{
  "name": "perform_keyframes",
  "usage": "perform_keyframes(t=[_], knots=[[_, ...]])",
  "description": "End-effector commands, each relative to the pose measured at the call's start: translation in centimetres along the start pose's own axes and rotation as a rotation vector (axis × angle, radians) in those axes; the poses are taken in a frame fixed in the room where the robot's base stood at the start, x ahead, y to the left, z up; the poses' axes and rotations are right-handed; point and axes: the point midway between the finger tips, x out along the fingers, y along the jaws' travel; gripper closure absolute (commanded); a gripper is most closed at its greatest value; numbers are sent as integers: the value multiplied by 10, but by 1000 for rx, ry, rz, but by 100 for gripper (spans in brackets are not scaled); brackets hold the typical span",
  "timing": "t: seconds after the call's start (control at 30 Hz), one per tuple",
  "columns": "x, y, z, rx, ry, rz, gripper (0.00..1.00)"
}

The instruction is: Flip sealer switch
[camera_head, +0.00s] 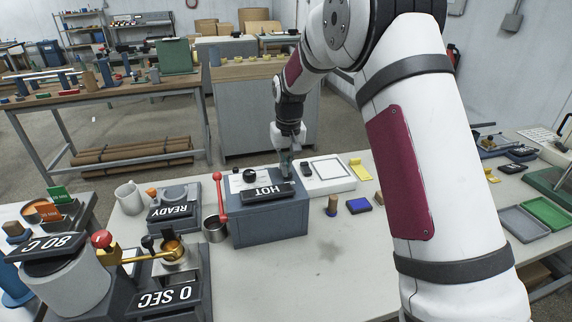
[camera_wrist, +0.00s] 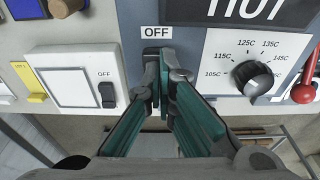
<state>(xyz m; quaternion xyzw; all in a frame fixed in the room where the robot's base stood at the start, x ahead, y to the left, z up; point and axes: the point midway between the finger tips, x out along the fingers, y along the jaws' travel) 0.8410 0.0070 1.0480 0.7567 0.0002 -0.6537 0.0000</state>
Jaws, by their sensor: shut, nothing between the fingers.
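The sealer is a blue-grey box (camera_head: 268,222) with a HOT sign (camera_head: 268,191) on top, on the white bench. My gripper (camera_head: 287,172) is down at the sealer's far edge, behind the sign. In the wrist view my gripper (camera_wrist: 165,72) is shut and empty, its tips meeting just below the OFF label. The sealer's switch is mostly hidden behind the fingertips; I cannot tell its position or whether they touch it.
A red-knobbed lever (camera_head: 220,192) stands at the sealer's left side. A white plate unit (camera_head: 328,172) on the right has its own black switch (camera_wrist: 107,94), also marked OFF. A metal cup (camera_head: 214,231) and the READY unit (camera_head: 174,210) stand to the left.

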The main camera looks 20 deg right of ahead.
Motion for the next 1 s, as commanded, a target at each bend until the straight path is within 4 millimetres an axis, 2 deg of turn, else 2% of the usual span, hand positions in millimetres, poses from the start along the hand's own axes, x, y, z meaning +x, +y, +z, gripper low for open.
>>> perform_keyframes(t=[0.03, 0.37, 0.6, 0.87, 1.0], knots=[[12, 0, 10, 0, -33, 1, 100], [13, 1, -1, 1, -31, 1, 100], [12, 1, -10, 1, -20, 1, 100], [10, 1, -11, 1, -18, 1, 100], [3, 1, -9, 1, -17, 1, 100]])
